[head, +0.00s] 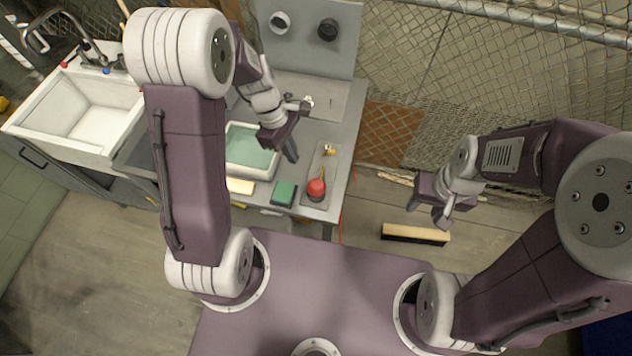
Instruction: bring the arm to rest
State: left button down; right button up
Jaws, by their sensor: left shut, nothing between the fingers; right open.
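My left arm reaches forward over the grey workbench (347,120). Its gripper (291,152) is shut and empty, above the bench between the water tub (250,150) and a small tray with a red object. My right arm is folded at the right, with its gripper (428,216) open and empty over the floor, clear of the bench.
A green block (284,193) and a cream block (240,186) lie at the bench's front edge. A red knob-like object (316,188) sits on the small tray. A white sink (85,110) stands at left. A brush (415,234) lies on the floor. Chain-link fence stands behind.

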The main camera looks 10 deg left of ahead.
dwell(0.6)
pick_arm(q)
jog(key=s+a+f+m+t+y+b, duration=0.1)
jog(key=s+a+m+y+b, duration=0.1)
jog(key=s+m, duration=0.7)
jog(key=m+b, duration=0.1)
jog(key=m, duration=0.5)
jog(key=shift+t+y+b, duration=0.35)
jog(key=shift+t+y, duration=0.05)
jog(key=shift+s, duration=0.25)
